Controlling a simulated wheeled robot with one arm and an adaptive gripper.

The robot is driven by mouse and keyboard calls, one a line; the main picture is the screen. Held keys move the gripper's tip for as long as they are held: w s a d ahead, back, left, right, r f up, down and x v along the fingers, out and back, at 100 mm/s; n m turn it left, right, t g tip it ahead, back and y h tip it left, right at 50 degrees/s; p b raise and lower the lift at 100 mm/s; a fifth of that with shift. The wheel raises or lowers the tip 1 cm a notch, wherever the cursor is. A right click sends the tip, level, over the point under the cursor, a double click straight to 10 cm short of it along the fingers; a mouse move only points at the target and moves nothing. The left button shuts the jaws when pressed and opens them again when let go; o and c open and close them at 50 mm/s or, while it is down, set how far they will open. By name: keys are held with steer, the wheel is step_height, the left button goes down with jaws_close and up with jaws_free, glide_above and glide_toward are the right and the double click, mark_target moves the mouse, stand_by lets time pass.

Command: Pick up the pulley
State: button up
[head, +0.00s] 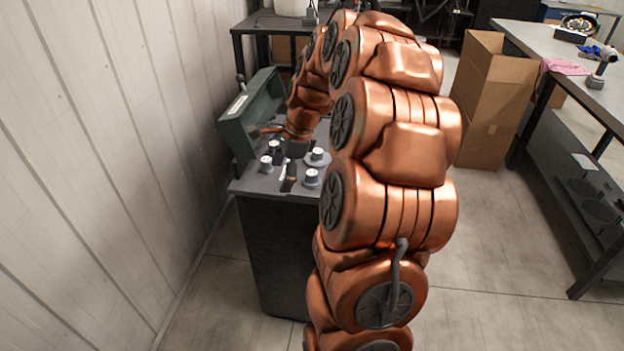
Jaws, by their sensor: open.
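Several small grey round parts with pale tops stand on the dark cabinet top (245,187). One on the right, with a wider disc-like base (317,157), may be the pulley, but I cannot tell for certain at this size. Another round part (311,178) stands in front of it, and two more stand on the left (266,162) (274,147). My gripper (288,183) hangs down among these parts, between the left and right ones. It is open and appears empty. My copper arm hides the right part of the cabinet top.
A green open housing (236,130) stands at the back left of the cabinet, near the wall (110,150). A cardboard box (490,105) stands on the floor to the right. A workbench (560,70) is at far right. Floor between is clear.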

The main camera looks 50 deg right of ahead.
mark_target(314, 173)
steer(key=d+f+m+t, duration=0.1)
steer(key=d+f+m, duration=0.3)
steer(key=d+m, duration=0.75)
steer(key=shift+w+d+f+n+h+p, duration=0.15)
steer(key=shift+w+d+f+n+p, duration=0.3)
steer(key=shift+f, duration=0.65)
steer(key=shift+w+d+f+n+h+p, duration=0.1)
steer(key=shift+w+d+f+n+p, duration=0.15)
steer(key=shift+w+f+n+p, duration=0.5)
steer(key=shift+w+d+f+n+h+p, duration=0.25)
steer(key=shift+f+n, duration=0.4)
steer(key=shift+f, duration=0.75)
steer(key=shift+d, duration=0.1)
steer(key=c, duration=1.3)
